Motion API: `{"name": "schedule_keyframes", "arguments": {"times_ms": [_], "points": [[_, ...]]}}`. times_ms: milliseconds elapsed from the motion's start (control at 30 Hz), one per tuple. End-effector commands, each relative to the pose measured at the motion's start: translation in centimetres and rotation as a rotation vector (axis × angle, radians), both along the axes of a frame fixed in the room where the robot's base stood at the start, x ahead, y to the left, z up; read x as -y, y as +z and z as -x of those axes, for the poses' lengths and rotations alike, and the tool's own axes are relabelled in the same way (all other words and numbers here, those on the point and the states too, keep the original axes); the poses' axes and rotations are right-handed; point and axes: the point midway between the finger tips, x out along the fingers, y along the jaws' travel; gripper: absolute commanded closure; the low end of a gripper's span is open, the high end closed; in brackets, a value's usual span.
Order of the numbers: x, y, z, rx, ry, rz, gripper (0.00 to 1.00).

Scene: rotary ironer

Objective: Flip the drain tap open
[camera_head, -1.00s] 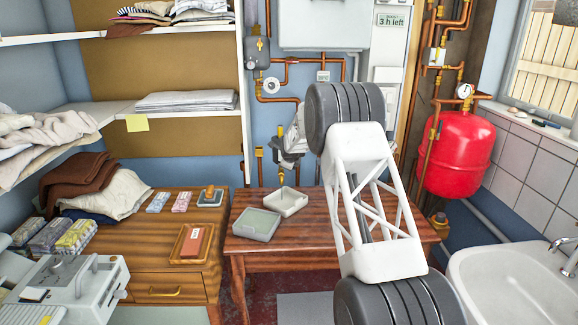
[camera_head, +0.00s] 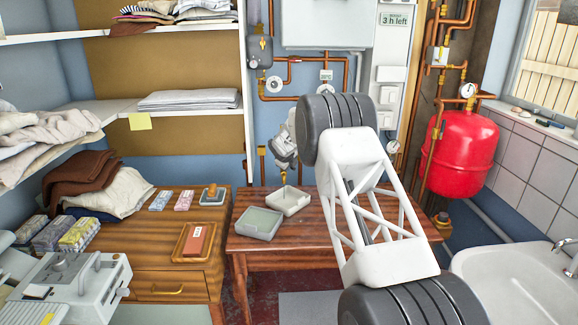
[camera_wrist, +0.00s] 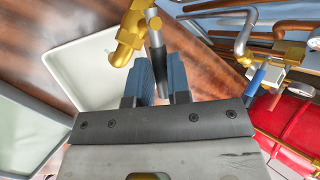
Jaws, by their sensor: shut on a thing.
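The brass drain tap (camera_wrist: 128,38) shows at the top of the wrist view, with a grey bar-shaped lever (camera_wrist: 155,42) beside it. My gripper (camera_wrist: 161,80) has its two blue fingers on either side of the lever's lower end and is shut on it. In the head view, my gripper (camera_head: 285,163) is at the wall pipe above the wooden table, tilted. The tap's brass outlet (camera_head: 283,177) shows just below it; the lever is hidden there by my gripper. A white tray (camera_head: 304,206) stands on the table below the tap.
A grey-green tray (camera_head: 257,223) stands beside the white tray on the wooden table (camera_head: 290,250). Copper pipes (camera_head: 272,97) run up the wall behind. A red vessel (camera_head: 461,152) and a white basin (camera_head: 515,275) are at the right.

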Motion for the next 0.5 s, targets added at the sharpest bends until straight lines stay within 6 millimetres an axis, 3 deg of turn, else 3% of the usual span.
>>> {"name": "schedule_keyframes", "arguments": {"times_ms": [500], "points": [[-0.23, 0.08, 0.09, 0.0, -0.052, 0.0, 1.0]]}}
